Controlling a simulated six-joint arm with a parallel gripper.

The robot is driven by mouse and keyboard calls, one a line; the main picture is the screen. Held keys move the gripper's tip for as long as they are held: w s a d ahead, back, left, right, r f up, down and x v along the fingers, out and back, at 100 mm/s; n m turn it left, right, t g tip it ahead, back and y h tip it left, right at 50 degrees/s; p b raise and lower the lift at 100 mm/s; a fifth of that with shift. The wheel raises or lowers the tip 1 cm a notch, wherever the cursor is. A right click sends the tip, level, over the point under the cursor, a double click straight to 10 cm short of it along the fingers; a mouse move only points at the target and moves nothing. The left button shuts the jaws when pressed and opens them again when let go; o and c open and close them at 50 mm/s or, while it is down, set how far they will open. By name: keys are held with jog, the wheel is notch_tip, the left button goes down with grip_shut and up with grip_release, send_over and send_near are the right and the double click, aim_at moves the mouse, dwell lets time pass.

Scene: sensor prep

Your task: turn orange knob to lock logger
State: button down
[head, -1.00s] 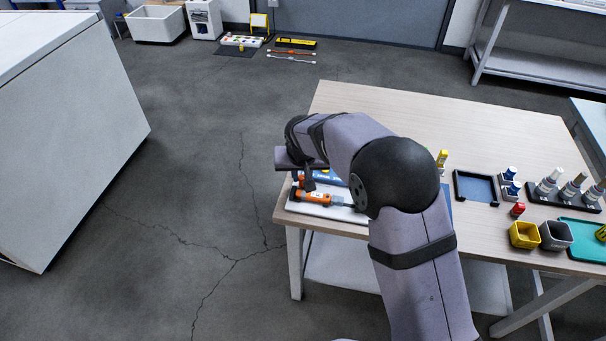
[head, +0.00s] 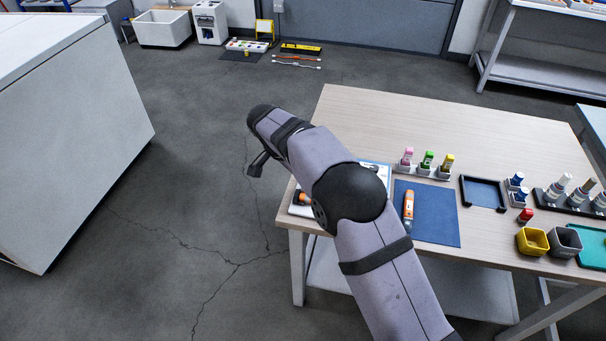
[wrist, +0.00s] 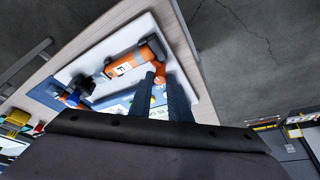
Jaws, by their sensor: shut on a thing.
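In the wrist view, an orange cylinder body with a white label (wrist: 125,63) lies on a white board. An orange knob (wrist: 160,74) sits at its near end. My gripper (wrist: 158,80) reaches to this knob, with its two dark fingers around it, shut on it. In the head view, my gripper (head: 257,164) is past the table's left edge, beside the white board (head: 296,211). My arm hides most of the board there, leaving an orange part (head: 304,198) showing.
A blue mat (head: 437,222) holds an orange tool (head: 408,208). Behind it stand several coloured-cap bottles (head: 427,163). A dark-framed tray (head: 484,194), a yellow bin (head: 531,241) and a grey bin (head: 568,239) are to the right. The table's back is clear.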

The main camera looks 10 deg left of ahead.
jog(key=shift+w+a+m+p, duration=0.1)
jog(key=shift+m+p, duration=0.3)
jog(key=shift+m, duration=0.4)
jog(key=shift+g, duration=0.3)
jog(key=c, duration=1.7)
grip_release()
jog(key=shift+o, duration=0.2)
jog(key=v, duration=0.7)
jog(key=shift+a, duration=0.15)
jog(key=shift+r, duration=0.1)
